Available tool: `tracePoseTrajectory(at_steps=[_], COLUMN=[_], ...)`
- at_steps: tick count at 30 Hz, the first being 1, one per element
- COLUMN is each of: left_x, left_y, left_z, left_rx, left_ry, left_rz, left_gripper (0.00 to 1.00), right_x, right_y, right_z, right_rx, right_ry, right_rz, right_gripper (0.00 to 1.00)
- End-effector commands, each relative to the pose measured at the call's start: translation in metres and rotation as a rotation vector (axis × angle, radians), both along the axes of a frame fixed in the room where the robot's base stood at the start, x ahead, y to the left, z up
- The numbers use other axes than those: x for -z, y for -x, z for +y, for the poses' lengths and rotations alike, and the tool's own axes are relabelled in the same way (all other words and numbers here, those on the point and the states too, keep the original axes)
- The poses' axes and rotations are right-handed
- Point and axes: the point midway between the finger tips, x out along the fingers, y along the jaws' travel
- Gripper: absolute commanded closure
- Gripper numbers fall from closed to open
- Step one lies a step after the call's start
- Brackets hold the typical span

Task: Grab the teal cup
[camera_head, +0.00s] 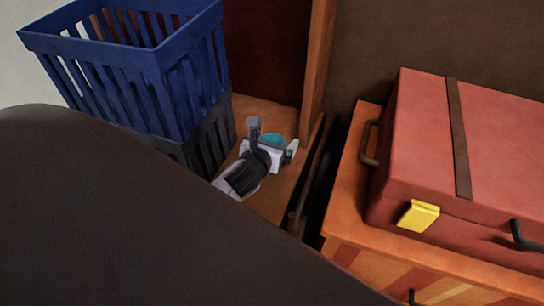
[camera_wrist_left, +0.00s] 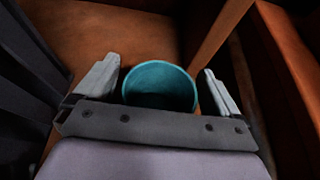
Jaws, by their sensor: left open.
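The teal cup (camera_head: 273,139) stands on a wooden surface in the head view, mostly hidden behind my left gripper (camera_head: 273,138). In the left wrist view the cup (camera_wrist_left: 159,87) shows its round open rim, and its inside looks empty. My left gripper (camera_wrist_left: 158,84) is open, with one finger on each side of the cup. A gap shows between each finger and the rim; I cannot tell how low the fingers reach. My right gripper is not in view.
Blue and dark slatted crates (camera_head: 150,75) stand just left of the gripper. A wooden post (camera_head: 316,60) rises behind it. A red suitcase (camera_head: 470,160) lies on a wooden chest (camera_head: 345,210) at right. Dark bars (camera_head: 312,180) lie between.

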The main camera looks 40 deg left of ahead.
Motion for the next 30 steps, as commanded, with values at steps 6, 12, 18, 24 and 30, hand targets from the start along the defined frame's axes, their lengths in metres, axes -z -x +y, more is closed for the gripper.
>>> tracePoseTrajectory(at_steps=[6,12,18,24,30], left_x=[0.0,0.001,0.0,-0.003,-0.026], left_y=[-0.003,-0.002,-0.002,-0.002,-0.003], left_z=[0.001,0.001,0.001,0.001,0.001], left_rx=[0.001,0.0,0.0,0.0,0.0], left_ry=[0.0,0.0,0.0,0.0,-0.002], left_rz=[-0.001,-0.001,-0.001,-0.002,-0.006], left_gripper=[0.03,0.49,0.74,0.74,0.74], right_x=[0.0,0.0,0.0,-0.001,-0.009], right_y=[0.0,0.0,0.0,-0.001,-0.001], right_z=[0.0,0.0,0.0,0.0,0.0], right_rx=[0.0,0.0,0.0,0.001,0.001], right_ry=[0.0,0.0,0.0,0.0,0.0], right_rz=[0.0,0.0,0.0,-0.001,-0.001], right_gripper=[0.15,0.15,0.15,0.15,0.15])
